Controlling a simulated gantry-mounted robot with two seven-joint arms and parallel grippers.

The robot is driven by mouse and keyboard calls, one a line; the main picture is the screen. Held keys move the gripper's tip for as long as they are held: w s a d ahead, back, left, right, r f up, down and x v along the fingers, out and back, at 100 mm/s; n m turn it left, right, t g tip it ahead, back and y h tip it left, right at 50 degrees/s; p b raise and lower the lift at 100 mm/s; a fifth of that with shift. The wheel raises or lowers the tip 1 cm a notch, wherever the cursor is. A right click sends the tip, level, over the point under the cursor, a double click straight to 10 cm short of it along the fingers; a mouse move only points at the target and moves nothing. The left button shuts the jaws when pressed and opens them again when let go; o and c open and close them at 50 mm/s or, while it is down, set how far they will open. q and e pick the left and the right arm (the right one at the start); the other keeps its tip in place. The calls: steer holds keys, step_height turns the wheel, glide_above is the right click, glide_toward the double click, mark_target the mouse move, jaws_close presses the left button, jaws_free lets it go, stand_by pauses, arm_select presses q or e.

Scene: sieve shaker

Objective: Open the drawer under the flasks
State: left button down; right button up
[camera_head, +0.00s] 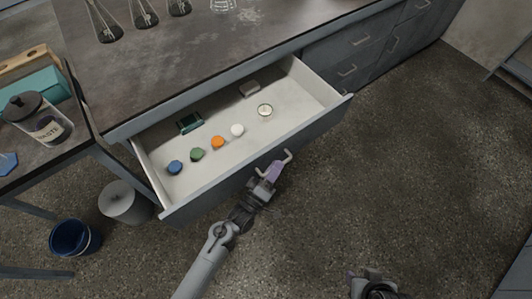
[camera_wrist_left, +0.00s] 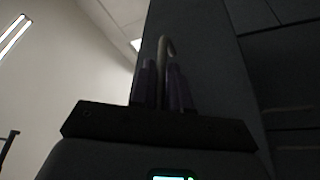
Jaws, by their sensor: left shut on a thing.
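The drawer (camera_head: 192,191) under the flasks (camera_head: 145,14) is pulled far out from the bench, and its pale inside shows. My left gripper (camera_head: 275,170) is at the drawer's front and shut on its handle (camera_head: 287,158). In the left wrist view the handle (camera_wrist_left: 165,48) stands between the two fingers of the left gripper (camera_wrist_left: 162,85). Part of the handle is hidden by the fingers. My right gripper (camera_head: 372,284) is at the bottom edge of the head view, away from the drawer; its fingers are not clear.
Several coloured caps (camera_head: 218,143), a round dial-like item (camera_head: 265,110) and a dark green box (camera_head: 189,123) lie in the drawer. A waste jar (camera_head: 40,118) stands at the left. A blue bucket (camera_head: 75,239) and grey bin (camera_head: 125,203) stand on the floor. The floor at right is clear.

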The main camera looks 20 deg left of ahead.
arm_select(q)
steer(key=s+d, duration=0.1)
steer(key=d, duration=0.1)
steer(key=s+d+p, duration=0.1)
steer(key=shift+s+d+r, duration=0.1)
steer(key=shift+s+d, duration=0.25)
steer(key=shift+d, duration=0.05)
steer(key=c, duration=1.5)
jaws_free()
steer(key=shift+a, duration=0.1)
steer(key=shift+o, duration=0.2)
steer(key=p+v, duration=0.3)
steer(key=v, duration=0.8)
steer(key=shift+w, duration=0.1)
